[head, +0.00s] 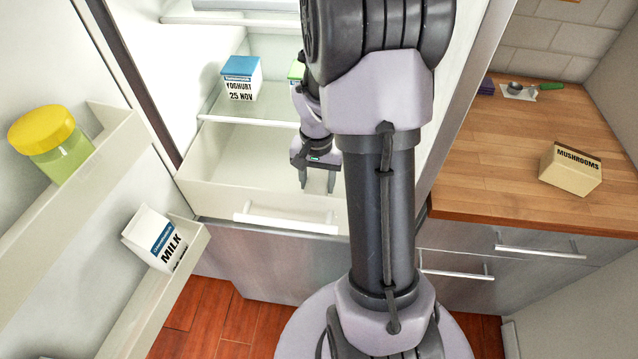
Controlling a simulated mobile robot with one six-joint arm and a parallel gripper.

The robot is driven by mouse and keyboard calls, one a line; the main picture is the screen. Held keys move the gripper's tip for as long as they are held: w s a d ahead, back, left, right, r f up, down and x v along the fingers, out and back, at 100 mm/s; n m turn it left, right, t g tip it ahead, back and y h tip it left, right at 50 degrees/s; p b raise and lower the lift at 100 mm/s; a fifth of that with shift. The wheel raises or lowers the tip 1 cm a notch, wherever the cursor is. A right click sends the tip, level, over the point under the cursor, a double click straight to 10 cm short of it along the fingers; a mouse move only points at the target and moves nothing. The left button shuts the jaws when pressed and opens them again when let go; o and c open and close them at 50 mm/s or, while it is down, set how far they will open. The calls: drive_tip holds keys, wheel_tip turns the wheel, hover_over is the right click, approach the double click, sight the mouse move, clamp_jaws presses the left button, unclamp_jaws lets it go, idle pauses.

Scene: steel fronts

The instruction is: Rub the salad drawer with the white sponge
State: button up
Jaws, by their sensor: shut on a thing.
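The salad drawer (212,198) is a pale pulled-out drawer with a white handle (285,220), low in the open fridge. Its visible inside is bare. My gripper (317,182) points down into the right part of the drawer, with its dark fingertips a little apart. It is shut on the white sponge, which barely stands out against the pale drawer. I cannot tell whether the sponge touches the drawer. My arm hides the drawer's right end.
The door at left holds a yellow-lidded jar (48,143) and a milk carton (155,238). Mushrooms (571,170) sit on the wooden counter (490,170).

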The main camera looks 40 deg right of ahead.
sight(317, 181)
drive_tip(key=shift+r+p, duration=1.45)
drive_tip(key=shift+r, duration=0.55)
